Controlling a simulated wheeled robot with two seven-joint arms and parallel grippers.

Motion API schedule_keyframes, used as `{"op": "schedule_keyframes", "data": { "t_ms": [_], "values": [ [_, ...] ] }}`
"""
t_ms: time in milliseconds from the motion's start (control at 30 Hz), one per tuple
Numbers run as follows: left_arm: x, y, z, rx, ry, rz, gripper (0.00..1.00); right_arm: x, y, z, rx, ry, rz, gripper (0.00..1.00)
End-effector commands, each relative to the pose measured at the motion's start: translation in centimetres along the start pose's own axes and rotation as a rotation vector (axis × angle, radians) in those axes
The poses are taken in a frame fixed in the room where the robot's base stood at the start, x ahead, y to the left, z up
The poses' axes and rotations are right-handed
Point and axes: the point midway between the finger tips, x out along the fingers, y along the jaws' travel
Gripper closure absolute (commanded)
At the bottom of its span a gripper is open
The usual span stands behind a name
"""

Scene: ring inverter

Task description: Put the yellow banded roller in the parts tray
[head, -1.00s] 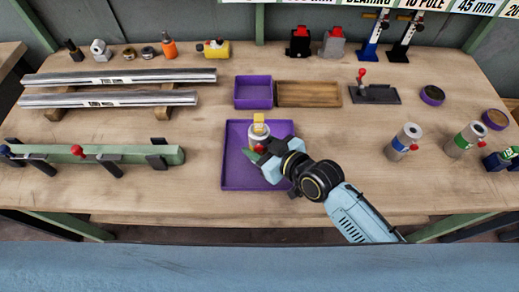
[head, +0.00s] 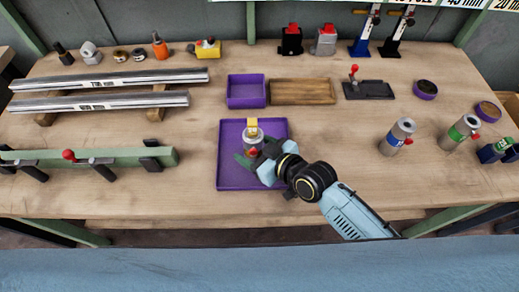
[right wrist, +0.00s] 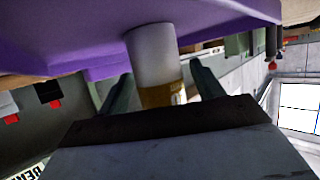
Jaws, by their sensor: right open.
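The yellow banded roller (head: 252,131), a grey cylinder with a yellow band, stands upright in the large purple parts tray (head: 228,178), near its middle. The right wrist view shows its grey body (right wrist: 153,52) against the purple tray floor (right wrist: 75,40), with the yellow band nearer the gripper. My right gripper (head: 254,158) is open at the roller, low over the tray. In the right wrist view its two fingers (right wrist: 160,80) lie on either side of the roller, with gaps visible. The gripper hides part of the roller's lower side in the head view. My left gripper is out of view.
A blue-banded roller (head: 397,137) and a green-banded roller (head: 460,133) stand to the right. A small purple bin (head: 246,104) and a wooden tray (head: 302,99) lie behind the parts tray. A green rail fixture (head: 120,158) is at left. Bare tabletop lies right of the tray.

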Motion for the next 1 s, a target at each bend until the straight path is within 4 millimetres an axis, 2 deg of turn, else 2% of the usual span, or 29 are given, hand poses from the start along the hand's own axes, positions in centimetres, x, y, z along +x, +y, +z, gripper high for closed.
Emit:
{"op": "schedule_keyframes", "data": {
  "t_ms": [167,400,600,800,1000],
  "values": [
    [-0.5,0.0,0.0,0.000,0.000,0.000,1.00,-1.9,0.0,-0.2,0.000,0.000,0.001,0.33],
    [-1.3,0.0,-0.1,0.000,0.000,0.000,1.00,-7.1,0.0,-0.2,-0.001,-0.002,-0.001,0.33],
    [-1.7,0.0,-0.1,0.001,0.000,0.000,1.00,-10.6,0.0,-0.2,-0.001,-0.002,0.000,0.33],
    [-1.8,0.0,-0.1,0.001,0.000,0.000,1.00,-12.0,0.0,-0.2,0.001,0.001,-0.001,0.33],
    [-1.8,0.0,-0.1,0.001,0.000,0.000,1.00,-12.1,0.0,-0.2,0.001,0.001,0.000,0.33]
  ]
}}
